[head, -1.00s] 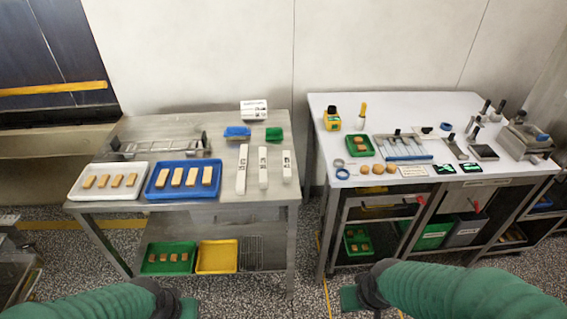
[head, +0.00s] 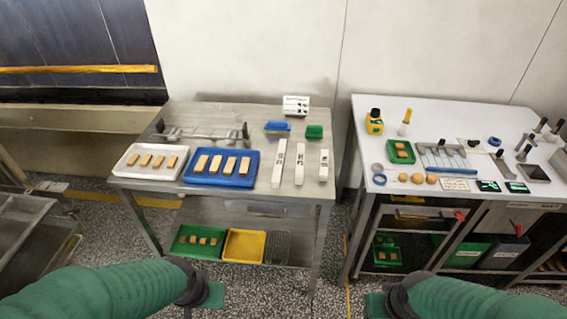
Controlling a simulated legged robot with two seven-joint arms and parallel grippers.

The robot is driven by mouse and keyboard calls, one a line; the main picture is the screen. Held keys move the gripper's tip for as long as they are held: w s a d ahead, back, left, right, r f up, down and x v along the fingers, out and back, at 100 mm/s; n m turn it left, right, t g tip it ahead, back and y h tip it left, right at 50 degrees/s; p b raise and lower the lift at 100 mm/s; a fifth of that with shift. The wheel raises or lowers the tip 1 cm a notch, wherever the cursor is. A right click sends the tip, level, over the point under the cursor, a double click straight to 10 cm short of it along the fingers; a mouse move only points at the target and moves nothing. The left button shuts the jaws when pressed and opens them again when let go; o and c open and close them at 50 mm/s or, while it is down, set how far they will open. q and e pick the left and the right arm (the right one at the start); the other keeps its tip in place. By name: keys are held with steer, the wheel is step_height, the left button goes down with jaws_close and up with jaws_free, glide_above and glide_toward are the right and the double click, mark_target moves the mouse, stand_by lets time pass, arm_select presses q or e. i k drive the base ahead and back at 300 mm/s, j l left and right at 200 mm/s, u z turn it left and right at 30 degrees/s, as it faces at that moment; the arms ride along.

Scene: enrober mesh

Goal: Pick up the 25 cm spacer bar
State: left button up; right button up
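Three white spacer bars lie side by side on the steel table (head: 225,112), running front to back: a longest left bar (head: 279,165), a middle bar (head: 300,166) and a shortest right bar (head: 323,167). Each has dark print too small to read, so I cannot tell which is the 25 cm one. Nothing covers them. My two green-sleeved arms show at the bottom, short of the table and well below the bars.
Left of the bars are a blue tray (head: 221,182) and a white tray (head: 122,172) with bars of food, and a metal rack (head: 200,134). Behind are a blue block (head: 277,127), a green block (head: 314,131) and a white box (head: 296,105). A white-topped bench (head: 440,112) stands right, across a narrow gap.

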mark_target(278, 171)
steer(key=i+l, duration=0.15)
steer(key=i, duration=0.35)
steer(key=i+l+u, duration=0.15)
steer(key=i, duration=0.35)
